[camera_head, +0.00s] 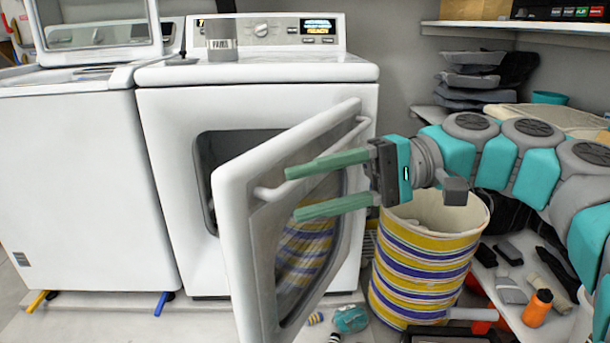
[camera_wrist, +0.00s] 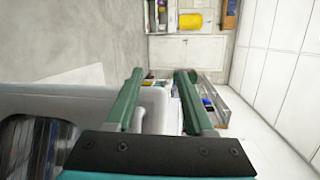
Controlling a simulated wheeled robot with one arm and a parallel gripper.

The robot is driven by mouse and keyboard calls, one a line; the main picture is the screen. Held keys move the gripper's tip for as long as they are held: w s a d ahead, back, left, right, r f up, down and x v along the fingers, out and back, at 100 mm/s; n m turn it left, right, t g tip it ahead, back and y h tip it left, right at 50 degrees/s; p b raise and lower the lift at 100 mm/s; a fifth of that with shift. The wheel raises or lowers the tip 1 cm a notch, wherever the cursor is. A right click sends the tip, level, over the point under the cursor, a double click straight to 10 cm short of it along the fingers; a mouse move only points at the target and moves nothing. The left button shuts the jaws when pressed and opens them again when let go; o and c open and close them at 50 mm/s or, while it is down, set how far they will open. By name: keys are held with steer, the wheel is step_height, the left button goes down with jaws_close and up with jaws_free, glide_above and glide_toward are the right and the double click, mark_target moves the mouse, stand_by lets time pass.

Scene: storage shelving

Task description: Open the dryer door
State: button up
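The white dryer (camera_head: 160,170) stands in the middle of the head view. Its door (camera_head: 235,200) is swung partway open toward me, and part of the dark drum opening (camera_head: 205,165) shows behind it. A white bar handle (camera_head: 268,192) runs across the door's face. My gripper (camera_head: 292,194) is in front of the door at handle height, its green fingers spread apart. In the wrist view, the fingers of my gripper (camera_wrist: 157,78) straddle the white door edge (camera_wrist: 156,102) and part of the handle. I cannot tell whether they touch the door.
A striped basket (camera_head: 425,265) stands right of the door, under my arm. A white washer (camera_head: 75,180) is at the left. Shelves with folded cloths (camera_head: 470,75) and a low shelf with an orange bottle (camera_head: 537,308) are at the right. A teal item (camera_head: 350,318) lies below the door.

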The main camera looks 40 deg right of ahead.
steer(key=shift+s+a+r, duration=0.1)
steer(key=shift+s+a, duration=0.25)
steer(key=shift+s, duration=0.2)
steer(key=shift+s+a, duration=0.35)
steer(key=shift+s, duration=0.2)
steer(key=shift+c, duration=0.3)
